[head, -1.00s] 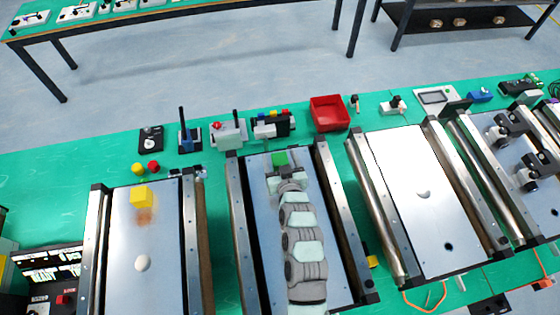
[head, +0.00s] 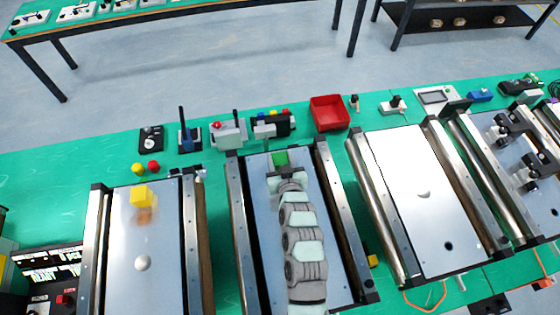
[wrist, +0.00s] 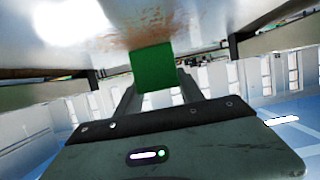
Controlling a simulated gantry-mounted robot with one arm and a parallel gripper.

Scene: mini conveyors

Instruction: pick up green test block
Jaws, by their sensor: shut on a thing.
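The green test block (head: 281,158) is a small green cube at the far end of the second conveyor from the left. My gripper (head: 280,166) is at the block, with my grey arm stretched along above that conveyor. In the wrist view the green block (wrist: 153,68) sits between the two fingers of my gripper (wrist: 153,90), which is shut on it. The block's top edge is close to the pale metal surface in that view. I cannot tell whether the block touches the conveyor.
A yellow cube (head: 142,196) is on the left conveyor (head: 125,245). The conveyor on the right (head: 410,170) holds no block. Metal side rails (head: 342,225) flank my arm. A red bin (head: 330,113) and several small devices stand behind the conveyors on the green table.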

